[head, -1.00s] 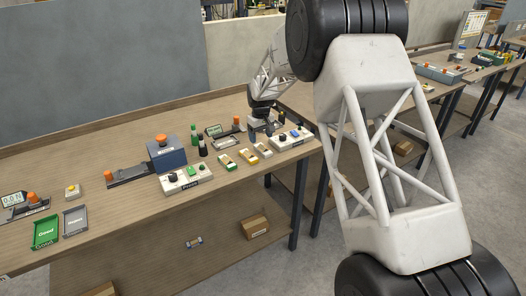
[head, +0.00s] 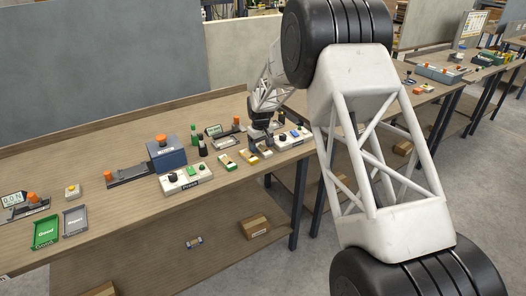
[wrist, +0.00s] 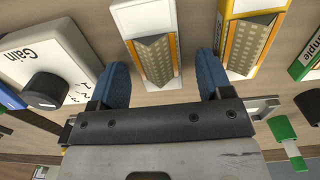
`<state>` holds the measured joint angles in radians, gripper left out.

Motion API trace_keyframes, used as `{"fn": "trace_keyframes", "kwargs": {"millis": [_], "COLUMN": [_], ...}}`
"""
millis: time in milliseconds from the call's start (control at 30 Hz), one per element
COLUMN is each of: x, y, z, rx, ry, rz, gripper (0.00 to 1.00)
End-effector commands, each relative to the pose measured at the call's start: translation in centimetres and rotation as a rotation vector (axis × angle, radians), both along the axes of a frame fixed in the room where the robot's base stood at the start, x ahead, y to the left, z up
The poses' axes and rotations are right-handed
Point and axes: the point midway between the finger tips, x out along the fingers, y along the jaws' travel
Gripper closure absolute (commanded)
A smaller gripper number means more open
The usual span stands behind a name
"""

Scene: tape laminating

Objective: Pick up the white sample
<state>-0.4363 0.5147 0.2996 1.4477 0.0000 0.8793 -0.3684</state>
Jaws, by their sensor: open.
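The white sample (wrist: 144,19) lies flat on the bench, with a grey wedge-shaped patterned piece edged in orange along its middle. My gripper (wrist: 162,64) is open above it, with one blue finger on each side of the sample in the wrist view. I cannot tell how far the fingertips are above the bench. In the head view my gripper (head: 260,147) is low over the bench's right end and partly hides the white sample (head: 267,154).
The yellow sample (wrist: 262,7) lies close beside the right finger in the wrist view. The green sample (wrist: 308,62) is farther right. A white box marked Gain (wrist: 40,50) stands close on the left. Green and grey trays (head: 46,232) are at the bench's far left.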

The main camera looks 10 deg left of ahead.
Motion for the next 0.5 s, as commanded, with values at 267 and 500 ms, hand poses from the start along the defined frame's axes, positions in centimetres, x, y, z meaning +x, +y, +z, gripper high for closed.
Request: {"fn": "trace_keyframes", "kwargs": {"millis": [267,500], "x": [0.0,0.0], "y": [0.0,0.0], "z": [0.0,0.0], "rx": [0.0,0.0], "ry": [0.0,0.0], "rz": [0.0,0.0], "gripper": [0.43,0.8]}}
